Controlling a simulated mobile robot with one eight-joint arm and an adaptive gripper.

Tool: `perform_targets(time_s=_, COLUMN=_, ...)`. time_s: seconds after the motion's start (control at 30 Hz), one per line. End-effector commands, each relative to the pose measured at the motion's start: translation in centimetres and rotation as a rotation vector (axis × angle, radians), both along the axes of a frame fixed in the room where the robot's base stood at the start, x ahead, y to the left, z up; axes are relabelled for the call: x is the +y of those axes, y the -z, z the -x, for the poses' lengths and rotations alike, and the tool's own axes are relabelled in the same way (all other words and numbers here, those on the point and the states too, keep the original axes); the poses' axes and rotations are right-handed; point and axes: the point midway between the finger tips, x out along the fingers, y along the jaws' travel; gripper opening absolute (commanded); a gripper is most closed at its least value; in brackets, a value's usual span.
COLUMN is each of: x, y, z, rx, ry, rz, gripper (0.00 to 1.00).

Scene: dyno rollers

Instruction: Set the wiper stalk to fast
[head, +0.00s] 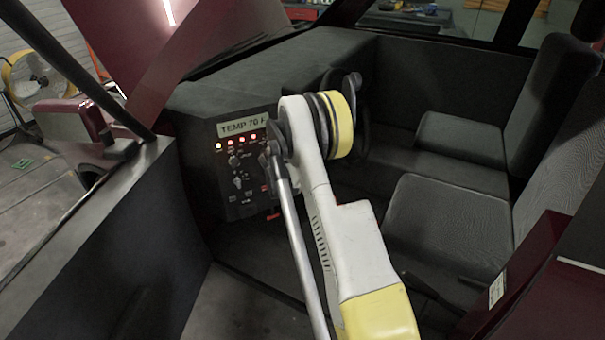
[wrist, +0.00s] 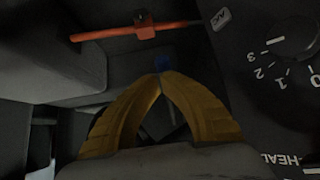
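My gripper (wrist: 160,76) shows in the wrist view with its two yellow fingers meeting at the tips. In the head view my arm hides the gripper; a small orange-red part (head: 272,216) shows low beside the panel.
The steering wheel (head: 355,90) is partly behind my arm; seats (head: 450,225) are right.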

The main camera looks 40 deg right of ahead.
Motion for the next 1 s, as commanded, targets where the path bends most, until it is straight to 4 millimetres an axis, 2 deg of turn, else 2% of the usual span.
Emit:
perform_targets(time_s=0.47, x=0.0, y=-0.1, z=0.0, rx=0.000, ry=0.000, rz=0.000, gripper=0.00)
perform_targets(time_s=0.8, x=0.0, y=-1.6, z=0.0, rx=0.000, ry=0.000, rz=0.000, gripper=0.00)
perform_targets(time_s=1.0, x=0.1, y=-1.8, z=0.1, rx=0.000, ry=0.000, rz=0.000, gripper=0.00)
